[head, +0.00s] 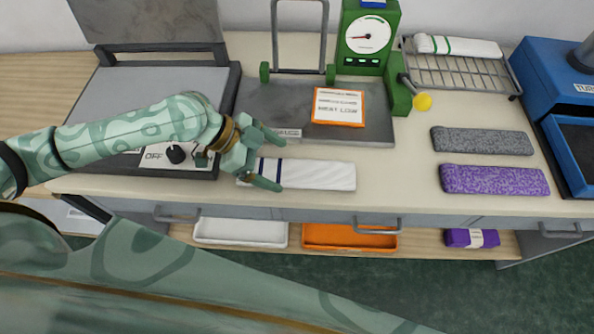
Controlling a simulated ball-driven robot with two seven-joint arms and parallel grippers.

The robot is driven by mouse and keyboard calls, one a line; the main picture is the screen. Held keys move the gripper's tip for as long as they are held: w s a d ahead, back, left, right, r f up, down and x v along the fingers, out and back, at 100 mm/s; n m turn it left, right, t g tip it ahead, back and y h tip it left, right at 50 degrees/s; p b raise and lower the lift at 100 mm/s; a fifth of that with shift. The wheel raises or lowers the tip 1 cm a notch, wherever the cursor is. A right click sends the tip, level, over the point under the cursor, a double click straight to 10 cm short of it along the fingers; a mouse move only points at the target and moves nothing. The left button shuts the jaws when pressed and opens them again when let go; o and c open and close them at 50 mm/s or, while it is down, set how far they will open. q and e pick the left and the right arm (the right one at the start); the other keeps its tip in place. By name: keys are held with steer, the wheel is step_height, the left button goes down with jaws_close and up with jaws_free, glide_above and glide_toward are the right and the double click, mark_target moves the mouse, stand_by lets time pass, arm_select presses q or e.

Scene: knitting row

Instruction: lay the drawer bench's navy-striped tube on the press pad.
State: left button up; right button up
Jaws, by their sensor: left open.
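The navy-striped tube (320,175) is white and lies flat near the front edge of the bench, with its navy stripes toward its left end. My left gripper (270,161) is open at that left end, one finger beyond the tube and one over its near left part. I cannot tell whether it touches the tube. The press pad (165,92) is the grey plate at the left, under a raised lid (150,22). My left arm crosses its front part. My right gripper is not in view.
A grey gauge plate (270,112) with an upright frame, orange-edged card (338,106) and green dial gauge (368,38) stands behind the tube. A wire rack (465,74) holds a green-striped white tube (458,46). Grey (482,141) and purple (495,180) tubes lie right.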

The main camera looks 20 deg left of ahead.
mark_target(295, 171)
arm_select(q)
steer(key=x, duration=0.2)
steer(key=b+x, duration=0.1)
steer(key=x, duration=0.2)
steer(key=shift+w+d, duration=0.1)
steer(key=shift+w, duration=0.2)
steer(key=c, duration=1.1)
steer(key=shift+o, duration=0.2)
